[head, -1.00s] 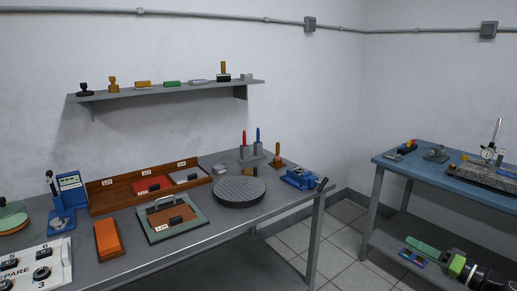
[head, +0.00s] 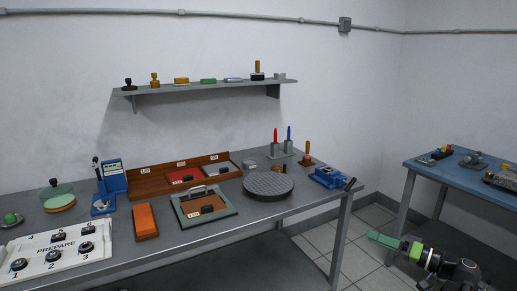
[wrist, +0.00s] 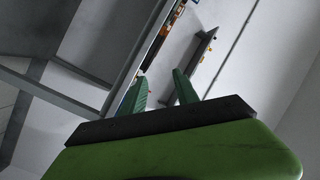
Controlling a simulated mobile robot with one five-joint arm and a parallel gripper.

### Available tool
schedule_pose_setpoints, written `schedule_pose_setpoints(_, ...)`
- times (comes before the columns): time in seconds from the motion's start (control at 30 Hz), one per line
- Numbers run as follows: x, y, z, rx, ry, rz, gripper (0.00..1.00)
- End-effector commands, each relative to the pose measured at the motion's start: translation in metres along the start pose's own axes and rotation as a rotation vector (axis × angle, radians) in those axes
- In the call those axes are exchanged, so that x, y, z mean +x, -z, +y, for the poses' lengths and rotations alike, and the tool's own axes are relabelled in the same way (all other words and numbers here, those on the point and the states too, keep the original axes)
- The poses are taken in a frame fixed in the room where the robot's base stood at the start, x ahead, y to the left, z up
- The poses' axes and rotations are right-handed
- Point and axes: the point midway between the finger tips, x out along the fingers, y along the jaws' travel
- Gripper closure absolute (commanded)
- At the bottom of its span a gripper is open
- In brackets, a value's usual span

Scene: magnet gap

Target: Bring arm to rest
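My arm shows at the lower right of the head view, with a green gripper (head: 374,238) at its end. The gripper points left and hangs in the air by the right end of the grey workbench (head: 330,205). In the wrist view my gripper (wrist: 158,82) has its two green fingers apart, with nothing between them. I see no contact with anything. The dark arm links behind the green part are partly cut off by the lower right picture edge.
The workbench holds a dark round plate (head: 268,186), an orange block (head: 146,221), a wooden tray (head: 150,187), a blue vise (head: 328,177) and a white PREPARE panel (head: 60,262). A blue table (head: 470,180) stands right. Tiled floor (head: 365,225) lies between them.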

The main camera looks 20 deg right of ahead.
Motion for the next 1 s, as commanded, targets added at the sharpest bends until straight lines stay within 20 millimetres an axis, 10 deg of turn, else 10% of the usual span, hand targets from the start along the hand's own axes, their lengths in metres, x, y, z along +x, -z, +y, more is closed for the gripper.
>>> schedule_pose_setpoints(0.2, 0.151, -0.087, -0.037, -0.008, 0.09, -0.313, 0.64)
schedule_pose_setpoints(0.43, 0.268, -0.237, -0.084, -0.032, 0.046, -0.765, 0.64)
schedule_pose_setpoints(0.73, 0.297, -0.376, -0.102, -0.147, -0.249, -1.195, 0.64)
schedule_pose_setpoints(1.0, 0.252, -0.376, -0.045, -0.225, -0.767, -1.275, 0.64)
